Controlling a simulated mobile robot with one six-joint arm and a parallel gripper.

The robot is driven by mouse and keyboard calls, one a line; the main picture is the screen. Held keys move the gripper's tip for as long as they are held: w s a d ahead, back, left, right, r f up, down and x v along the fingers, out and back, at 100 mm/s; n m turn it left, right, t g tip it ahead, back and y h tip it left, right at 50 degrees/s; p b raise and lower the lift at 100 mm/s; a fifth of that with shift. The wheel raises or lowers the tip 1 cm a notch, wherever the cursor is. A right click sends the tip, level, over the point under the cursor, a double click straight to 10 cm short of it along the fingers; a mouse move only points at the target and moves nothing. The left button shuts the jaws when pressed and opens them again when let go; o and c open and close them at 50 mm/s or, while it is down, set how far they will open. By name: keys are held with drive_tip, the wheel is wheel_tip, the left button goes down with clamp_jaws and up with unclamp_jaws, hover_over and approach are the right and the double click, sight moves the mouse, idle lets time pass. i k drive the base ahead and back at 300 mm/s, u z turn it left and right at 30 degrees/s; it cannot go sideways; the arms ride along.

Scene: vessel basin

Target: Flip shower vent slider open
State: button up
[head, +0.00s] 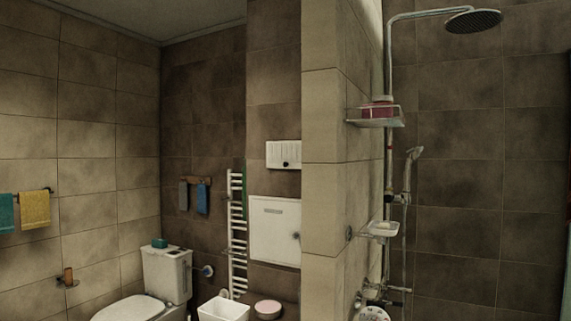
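A small white wall panel (283,154) is set in the dark tiled wall left of the pale tiled partition. Small dark marks show near its lower edge; whether one is the vent slider, and how it is set, is too small to tell. A larger white square panel (275,230) with a slot near its top and a round knob at its right is below it. No part clearly marked as a shower vent slider shows in the shower area. My gripper is not in view.
The pale partition (322,200) stands between the toilet area and the shower. A glass shelf (374,122), a soap dish (381,229) and the shower pipe project at right. A toilet (140,309), a white basin (223,309) and a towel radiator (237,235) stand left.

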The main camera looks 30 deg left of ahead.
sight(286, 164)
drive_tip(key=u, duration=1.25)
drive_tip(key=i, duration=1.1)
drive_tip(key=z, duration=0.7)
drive_tip(key=k, duration=0.15)
drive_tip(key=u, duration=2.6)
